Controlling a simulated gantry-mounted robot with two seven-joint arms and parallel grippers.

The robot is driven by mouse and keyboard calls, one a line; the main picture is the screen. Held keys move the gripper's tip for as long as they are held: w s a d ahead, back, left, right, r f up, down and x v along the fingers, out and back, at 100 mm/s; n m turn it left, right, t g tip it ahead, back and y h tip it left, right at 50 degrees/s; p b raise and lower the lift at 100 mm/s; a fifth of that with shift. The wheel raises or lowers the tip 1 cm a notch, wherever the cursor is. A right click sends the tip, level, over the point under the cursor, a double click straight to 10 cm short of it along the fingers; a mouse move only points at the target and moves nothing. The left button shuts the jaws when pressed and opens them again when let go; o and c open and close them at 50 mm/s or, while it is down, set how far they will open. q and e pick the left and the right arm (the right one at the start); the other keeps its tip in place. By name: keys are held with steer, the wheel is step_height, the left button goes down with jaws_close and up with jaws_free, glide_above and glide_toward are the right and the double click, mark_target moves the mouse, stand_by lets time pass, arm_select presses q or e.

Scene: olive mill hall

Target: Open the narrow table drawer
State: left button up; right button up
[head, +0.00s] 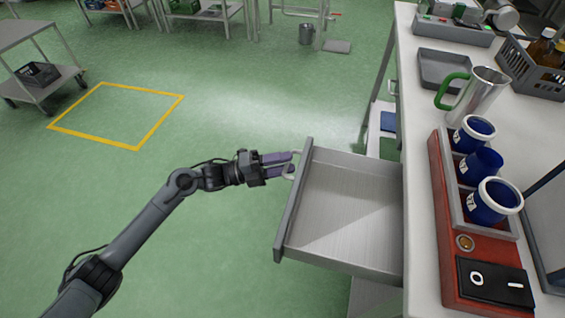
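The narrow table drawer (345,209) is pulled well out from the left side of the white table (417,217). Its inside is bare grey metal and looks empty. A small light handle (290,170) sticks out from its front panel near the far end. My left gripper (288,163) is at this handle, with its purple fingers pointing right. The fingers overlap the handle, and I cannot tell whether they are closed on it. My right gripper is not in the head view.
On the table stand a red unit (447,224) with several blue cups, a metal jug (478,93) with a green handle, a grey tray (443,70) and a crate of bottles (535,68). The green floor (200,240) left of the drawer is free around my arm.

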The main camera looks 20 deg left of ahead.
arm_select(q)
steer(key=shift+a, duration=0.15)
steer(key=p+v, duration=0.2)
steer(key=v, duration=0.8)
steer(key=shift+s+a+p, duration=0.2)
steer(key=shift+a+p, duration=0.05)
steer(key=shift+p, duration=0.1)
steer(key=shift+f, duration=0.1)
